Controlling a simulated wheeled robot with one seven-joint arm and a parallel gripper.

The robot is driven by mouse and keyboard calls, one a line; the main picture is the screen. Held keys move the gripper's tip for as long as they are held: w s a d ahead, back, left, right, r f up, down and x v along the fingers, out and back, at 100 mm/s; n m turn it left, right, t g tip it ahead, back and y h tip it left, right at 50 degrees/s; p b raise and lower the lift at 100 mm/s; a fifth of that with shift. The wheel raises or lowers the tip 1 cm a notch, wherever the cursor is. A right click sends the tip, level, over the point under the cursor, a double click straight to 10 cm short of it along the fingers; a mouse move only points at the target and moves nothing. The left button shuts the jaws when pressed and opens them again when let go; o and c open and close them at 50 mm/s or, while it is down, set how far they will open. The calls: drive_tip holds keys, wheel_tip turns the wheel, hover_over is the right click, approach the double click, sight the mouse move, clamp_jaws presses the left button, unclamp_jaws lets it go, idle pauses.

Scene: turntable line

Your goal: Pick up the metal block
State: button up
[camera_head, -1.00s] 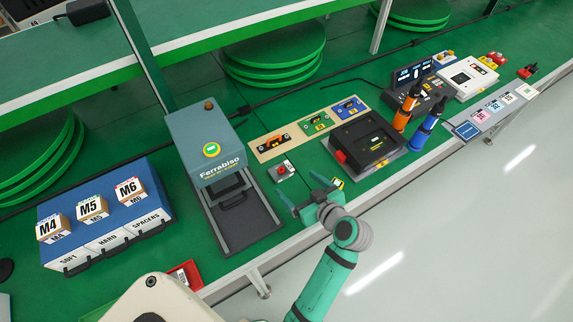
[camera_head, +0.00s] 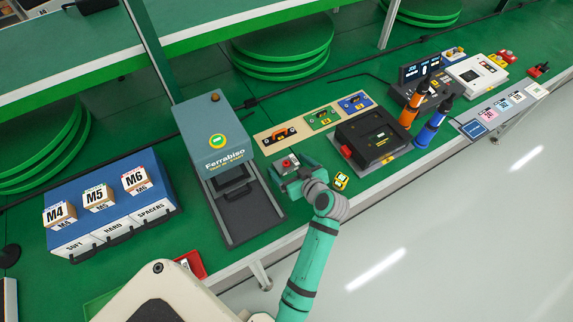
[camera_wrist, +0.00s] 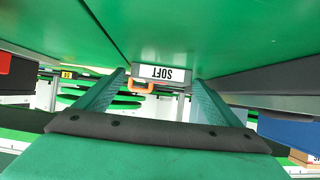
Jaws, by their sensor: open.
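The metal block looks to be the small grey block (camera_head: 284,162) with a red knob on top, on the green bench right of the Ferrabiso machine. My gripper (camera_head: 291,173) is low over the bench at this block and partly hides it in the head view. In the wrist view, which is upside down, a grey block (camera_wrist: 176,84) with a white "SOFT" label shows ahead between the two open fingers (camera_wrist: 159,78). No contact with the fingers can be made out. An orange part (camera_wrist: 138,86) shows beside it in that view.
The Ferrabiso machine (camera_head: 213,140) stands close on the left. A black fixture (camera_head: 372,139) and a small yellow item (camera_head: 341,181) are on the right. A board with orange, green and blue parts (camera_head: 296,133) lies behind. A blue bin unit (camera_head: 110,210) is far left.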

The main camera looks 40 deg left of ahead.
drive_tip(key=shift+c, duration=0.4)
drive_tip(key=c, duration=1.2)
